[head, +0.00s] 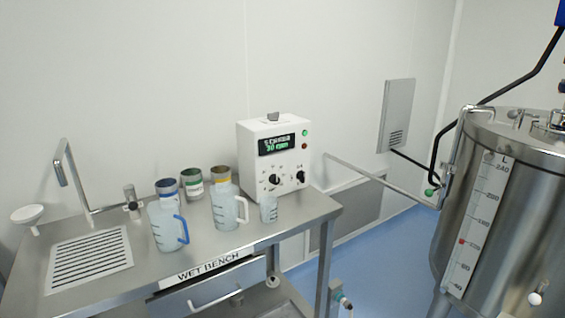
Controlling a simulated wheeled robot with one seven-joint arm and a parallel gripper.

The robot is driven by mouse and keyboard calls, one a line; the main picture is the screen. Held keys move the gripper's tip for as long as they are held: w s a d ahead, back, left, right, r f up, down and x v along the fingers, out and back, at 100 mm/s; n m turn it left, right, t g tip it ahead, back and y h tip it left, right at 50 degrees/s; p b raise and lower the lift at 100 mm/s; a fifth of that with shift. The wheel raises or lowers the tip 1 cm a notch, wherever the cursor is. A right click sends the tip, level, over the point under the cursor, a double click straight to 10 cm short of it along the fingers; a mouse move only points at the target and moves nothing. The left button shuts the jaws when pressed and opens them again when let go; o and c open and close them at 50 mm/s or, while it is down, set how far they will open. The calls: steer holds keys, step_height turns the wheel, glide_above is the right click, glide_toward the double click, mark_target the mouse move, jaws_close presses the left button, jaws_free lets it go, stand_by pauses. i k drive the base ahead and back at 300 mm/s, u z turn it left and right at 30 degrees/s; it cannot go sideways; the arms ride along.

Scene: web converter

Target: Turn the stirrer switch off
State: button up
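The stirrer control box (247,155) is white and stands at the back right of the steel bench. Its dark display (278,144) is lit with green text, with a second line that looks like "30 rpm". Below the display are a black left knob (274,180) and a black right knob (300,177). The small labels around them are too small to read, so I cannot tell which is the stirrer switch or its position. A green button or lamp (305,132) sits above a red one (305,146) at the right edge. My gripper is not in view.
On the wet bench (115,285), a blue-handled jug (165,228), a white-handled jug (226,210) and a small beaker (268,209) stand before the box. Jars stand behind. A large steel tank (510,205) is at right. Blue floor (385,255) lies between.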

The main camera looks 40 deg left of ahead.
mark_target(300, 175)
steer(key=u, duration=1.9)
steer(key=i, duration=1.7)
steer(key=z, duration=0.5)
